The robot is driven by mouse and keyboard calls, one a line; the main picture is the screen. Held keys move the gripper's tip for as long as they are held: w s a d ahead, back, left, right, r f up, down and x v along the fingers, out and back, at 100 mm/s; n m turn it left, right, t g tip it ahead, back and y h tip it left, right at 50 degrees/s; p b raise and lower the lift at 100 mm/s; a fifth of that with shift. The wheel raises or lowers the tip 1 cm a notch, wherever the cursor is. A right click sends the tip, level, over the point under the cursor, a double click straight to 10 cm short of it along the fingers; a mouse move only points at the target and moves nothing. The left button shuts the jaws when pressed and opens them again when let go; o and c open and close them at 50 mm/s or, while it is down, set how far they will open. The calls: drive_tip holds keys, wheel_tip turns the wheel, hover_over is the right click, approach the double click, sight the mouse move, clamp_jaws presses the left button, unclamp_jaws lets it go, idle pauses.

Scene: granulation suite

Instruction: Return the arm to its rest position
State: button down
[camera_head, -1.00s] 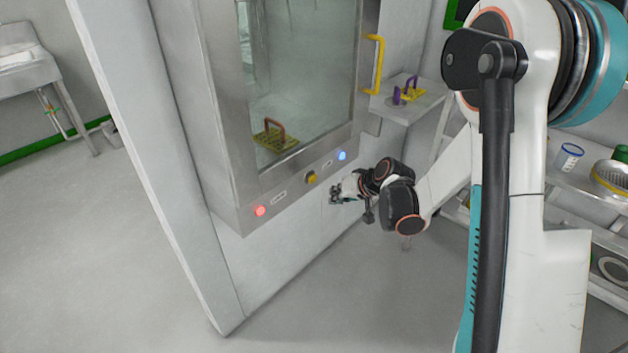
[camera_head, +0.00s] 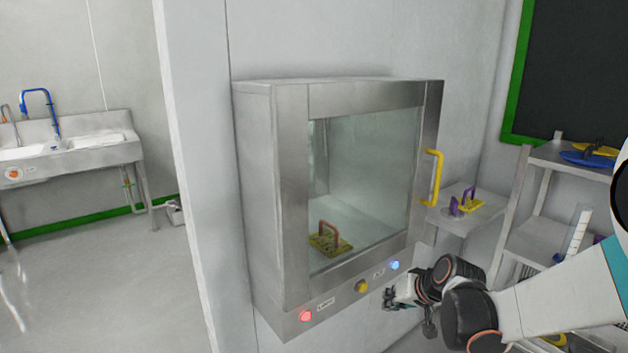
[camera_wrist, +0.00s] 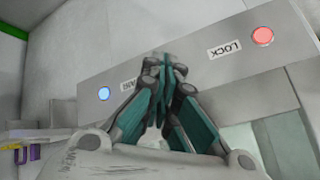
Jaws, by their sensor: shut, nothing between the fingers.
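My gripper (camera_head: 390,299) is shut and empty, just in front of the lower panel of the steel pass-through cabinet, near the blue light. It also shows in the wrist view (camera_wrist: 163,66), where its closed fingers hide part of the panel between the labels. My arm reaches in from the right side of the head view. The cabinet (camera_head: 290,100) has a glass door that looks shut, with a yellow handle (camera_head: 433,178). On its panel are a red light (camera_head: 305,316), a yellow knob (camera_head: 361,286) and a blue light (camera_head: 394,265).
A yellow plate with a reddish handle (camera_head: 328,240) sits inside the cabinet. A side shelf (camera_head: 447,222) holds a purple-and-yellow tool (camera_head: 466,203). Steel shelving (camera_head: 525,235) stands at the right. A sink (camera_head: 95,142) is at the far left, with open floor before it.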

drive_tip(key=s+r+h, duration=0.1)
drive_tip(key=s+r, duration=0.2)
drive_tip(key=s, duration=0.6)
drive_tip(key=s+r+h, duration=0.1)
drive_tip(key=s+r, duration=0.3)
drive_tip(key=s, duration=0.5)
drive_tip(key=s+r+n+h, duration=0.1)
drive_tip(key=s+r, duration=0.3)
drive_tip(key=s, duration=0.4)
drive_tip(key=shift+s+d+h, duration=0.2)
drive_tip(key=shift+s+h, duration=0.1)
drive_tip(key=shift+s, duration=0.1)
